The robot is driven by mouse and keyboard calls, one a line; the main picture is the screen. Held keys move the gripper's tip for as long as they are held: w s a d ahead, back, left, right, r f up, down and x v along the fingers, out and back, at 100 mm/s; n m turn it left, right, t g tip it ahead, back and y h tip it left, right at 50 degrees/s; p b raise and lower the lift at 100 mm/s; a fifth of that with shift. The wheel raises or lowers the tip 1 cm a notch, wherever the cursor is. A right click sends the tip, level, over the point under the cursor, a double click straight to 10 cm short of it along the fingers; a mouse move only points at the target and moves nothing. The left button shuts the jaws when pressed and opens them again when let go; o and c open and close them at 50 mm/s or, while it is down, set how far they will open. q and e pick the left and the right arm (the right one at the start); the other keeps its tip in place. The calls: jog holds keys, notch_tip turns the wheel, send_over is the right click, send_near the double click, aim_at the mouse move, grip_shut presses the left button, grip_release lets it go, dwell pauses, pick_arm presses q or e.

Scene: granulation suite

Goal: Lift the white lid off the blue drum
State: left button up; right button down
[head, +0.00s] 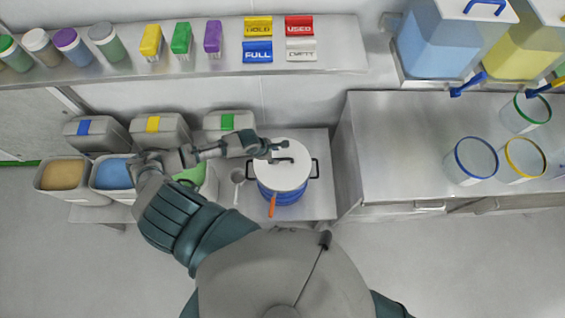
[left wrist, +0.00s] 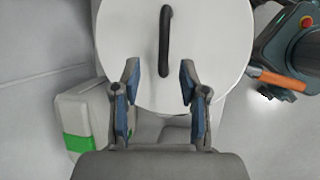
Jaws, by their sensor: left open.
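The blue drum (head: 282,198) stands on the metal bench with its white lid (head: 290,175) on top. The lid is round and has a dark bar handle, which shows in the left wrist view (left wrist: 165,42). My left gripper (head: 283,153) is over the far left part of the lid. In the left wrist view my left gripper (left wrist: 158,82) is open, with its two fingers apart over the lid. The handle lies ahead of the fingertips, in line with the gap between them, and nothing is held.
Bins with sand-coloured (head: 62,175) and blue contents stand left of the drum, with grey boxes behind. A scoop (head: 237,178) lies beside the drum. An orange handle (head: 272,204) shows at the drum's front. The right counter (head: 400,150) is clear on its left part.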

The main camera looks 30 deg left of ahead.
aim_at(281, 159)
pick_arm(q)
jog(key=shift+x, duration=1.15)
jog(key=x, duration=0.3)
jog(key=shift+d+f, duration=0.3)
jog(key=shift+f, duration=0.05)
jog(key=shift+w+f, duration=0.2)
jog(key=shift+f, duration=0.25)
jog(key=shift+d+r, duration=0.1)
jog(key=shift+d, duration=0.1)
grip_shut()
